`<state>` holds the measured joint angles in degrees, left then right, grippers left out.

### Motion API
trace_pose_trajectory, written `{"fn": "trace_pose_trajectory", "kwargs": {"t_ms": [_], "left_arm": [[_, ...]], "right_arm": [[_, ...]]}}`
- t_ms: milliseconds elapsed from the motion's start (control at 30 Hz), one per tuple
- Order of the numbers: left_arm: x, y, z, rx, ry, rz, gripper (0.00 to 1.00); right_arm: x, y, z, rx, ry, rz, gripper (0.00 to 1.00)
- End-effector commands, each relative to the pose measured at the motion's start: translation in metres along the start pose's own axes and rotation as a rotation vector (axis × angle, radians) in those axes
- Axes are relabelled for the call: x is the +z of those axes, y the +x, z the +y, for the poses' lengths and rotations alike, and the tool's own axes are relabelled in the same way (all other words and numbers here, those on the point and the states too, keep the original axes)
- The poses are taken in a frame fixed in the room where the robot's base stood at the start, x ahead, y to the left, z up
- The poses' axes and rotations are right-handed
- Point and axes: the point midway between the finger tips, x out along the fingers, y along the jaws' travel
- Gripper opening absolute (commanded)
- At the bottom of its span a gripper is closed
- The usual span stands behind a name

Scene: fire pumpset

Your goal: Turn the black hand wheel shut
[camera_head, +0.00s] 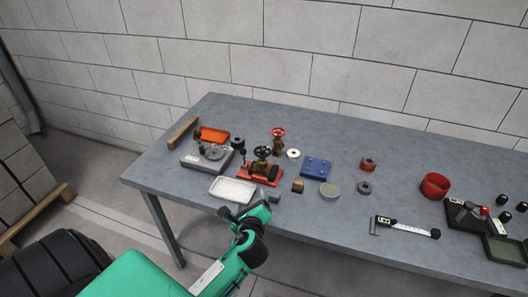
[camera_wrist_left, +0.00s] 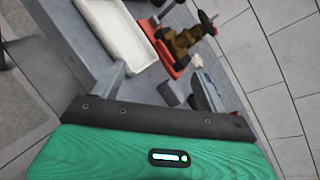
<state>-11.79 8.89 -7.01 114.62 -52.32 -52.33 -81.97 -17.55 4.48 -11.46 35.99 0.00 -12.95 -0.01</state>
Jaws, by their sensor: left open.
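The black hand wheel (camera_head: 262,152) sits on top of a brass valve on a red base (camera_head: 262,177), near the left part of the bench. In the left wrist view the black hand wheel (camera_wrist_left: 207,23) is at the upper right, above the brass valve body (camera_wrist_left: 182,42). My left gripper (camera_head: 246,206) is open and empty at the bench's front edge, in front of the valve and apart from it. Its two separated fingers (camera_wrist_left: 160,90) show in the left wrist view, with the valve beyond them. My right gripper is out of view.
A white tray (camera_head: 233,188) lies beside the red base, close to my left gripper. A valve with a red hand wheel (camera_head: 278,131) stands behind. A blue block (camera_head: 316,167) and several small parts lie to the right. The bench (camera_head: 330,220) has bare front space.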

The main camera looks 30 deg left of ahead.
Motion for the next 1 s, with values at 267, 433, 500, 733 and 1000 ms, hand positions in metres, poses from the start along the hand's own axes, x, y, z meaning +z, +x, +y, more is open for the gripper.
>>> {"fn": "trace_pose_trajectory", "kwargs": {"t_ms": [267, 433, 500, 733, 1000], "left_arm": [[0.024, 0.03, -0.05, -0.134, 0.534, -0.2, 0.75], [0.027, 0.036, -0.059, -0.151, 0.646, -0.243, 0.75], [0.029, 0.041, -0.061, -0.152, 0.652, -0.245, 0.75], [0.037, 0.079, -0.07, -0.15, 0.649, -0.245, 0.75], [0.046, 0.132, -0.081, -0.149, 0.647, -0.243, 0.75]], "right_arm": [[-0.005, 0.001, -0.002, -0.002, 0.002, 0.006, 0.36], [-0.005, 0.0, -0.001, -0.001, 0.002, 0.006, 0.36], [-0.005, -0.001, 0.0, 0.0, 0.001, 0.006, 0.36], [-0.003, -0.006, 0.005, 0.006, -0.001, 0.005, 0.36], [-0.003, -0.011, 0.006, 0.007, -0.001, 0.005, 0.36]]}}
